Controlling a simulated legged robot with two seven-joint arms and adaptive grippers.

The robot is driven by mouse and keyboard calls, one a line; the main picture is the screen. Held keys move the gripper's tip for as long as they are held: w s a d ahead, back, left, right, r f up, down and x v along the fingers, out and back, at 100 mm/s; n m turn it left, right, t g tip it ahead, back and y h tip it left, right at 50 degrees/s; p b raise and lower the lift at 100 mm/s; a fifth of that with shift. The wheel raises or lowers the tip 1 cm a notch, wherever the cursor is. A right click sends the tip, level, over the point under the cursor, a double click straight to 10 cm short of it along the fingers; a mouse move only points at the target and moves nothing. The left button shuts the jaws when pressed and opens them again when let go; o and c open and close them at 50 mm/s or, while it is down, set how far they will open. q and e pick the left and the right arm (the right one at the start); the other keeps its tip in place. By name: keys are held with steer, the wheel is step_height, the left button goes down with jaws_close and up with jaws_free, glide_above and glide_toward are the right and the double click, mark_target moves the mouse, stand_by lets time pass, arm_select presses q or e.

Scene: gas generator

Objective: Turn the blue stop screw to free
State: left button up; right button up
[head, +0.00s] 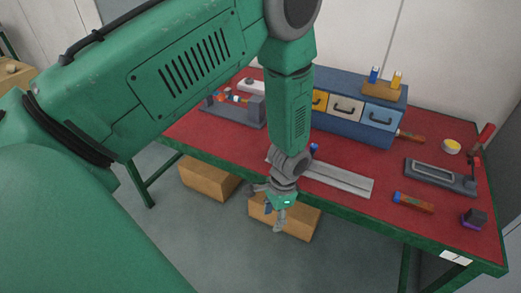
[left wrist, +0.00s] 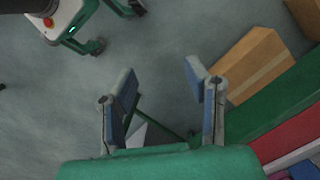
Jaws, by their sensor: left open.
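My left gripper (head: 270,212) hangs in front of the table's front edge, pointing down, below the tabletop's near edge in the picture. In the left wrist view its two fingers (left wrist: 160,82) stand wide apart with only floor between them. A small blue piece (head: 314,148) shows by the long grey metal rail (head: 340,177) on the red tabletop, just right of my left forearm. It may be the blue stop screw, but it is too small to tell. My forearm and wrist hide part of the rail. The right gripper is not in view.
The red table (head: 225,146) has a green frame. A blue drawer unit (head: 350,128) stands at the back. A grey fixture (head: 230,113) with small coloured parts is at left, a dark grey tray (head: 440,177) at right. Cardboard boxes (head: 209,178) lie on the floor below.

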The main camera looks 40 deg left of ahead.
arm_select(q)
steer(key=shift+n, duration=0.6)
steer(key=shift+s+f, duration=0.45)
steer(key=shift+s, duration=0.35)
steer(key=shift+s+f, duration=0.45)
steer(key=shift+s, duration=0.4)
steer(key=shift+s+f, duration=0.45)
steer(key=shift+s, duration=0.35)
